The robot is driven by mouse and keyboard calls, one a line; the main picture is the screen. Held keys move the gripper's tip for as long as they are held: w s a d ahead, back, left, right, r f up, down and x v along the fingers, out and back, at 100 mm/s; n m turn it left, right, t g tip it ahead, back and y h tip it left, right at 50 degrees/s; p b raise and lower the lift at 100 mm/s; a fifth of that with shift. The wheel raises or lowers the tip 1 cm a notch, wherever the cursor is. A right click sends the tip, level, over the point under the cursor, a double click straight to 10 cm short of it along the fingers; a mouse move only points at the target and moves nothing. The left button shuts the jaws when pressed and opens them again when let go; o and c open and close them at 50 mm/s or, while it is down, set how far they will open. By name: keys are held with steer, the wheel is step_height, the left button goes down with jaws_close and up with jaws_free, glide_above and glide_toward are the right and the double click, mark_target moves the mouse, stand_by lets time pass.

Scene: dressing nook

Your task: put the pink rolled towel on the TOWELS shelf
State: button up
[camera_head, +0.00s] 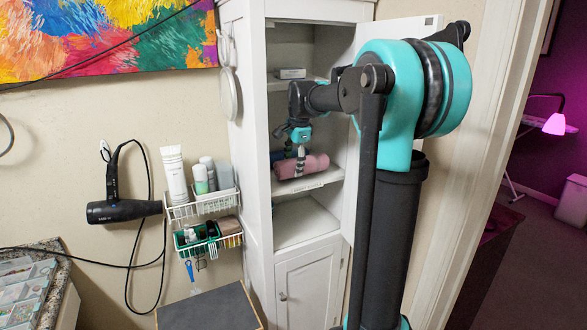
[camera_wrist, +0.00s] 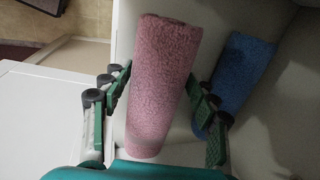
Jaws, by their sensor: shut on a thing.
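The pink rolled towel (camera_head: 302,166) is at the middle shelf of the white cabinet in the head view. It also fills the middle of the wrist view (camera_wrist: 160,80). My gripper (camera_head: 300,160) is shut on it, with one finger on each side of the roll in the wrist view (camera_wrist: 158,95). The towel lies at or just above the shelf board (camera_head: 310,182); I cannot tell whether it touches. A label strip shows on the shelf's front edge, but its writing is too small to read. A blue rolled towel (camera_wrist: 244,75) is beside the pink one, to its right in the wrist view.
The open cabinet door (camera_head: 400,28) is on the right, behind my arm. The cabinet's left side wall (camera_head: 247,110) is close to my gripper. A small white box (camera_head: 292,73) sits on the shelf above. Wire baskets (camera_head: 205,208) hang left of the cabinet.

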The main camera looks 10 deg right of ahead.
steer(key=shift+f, duration=0.75)
steer(key=o, duration=1.3)
steer(key=shift+f, duration=0.1)
steer(key=v, duration=1.2)
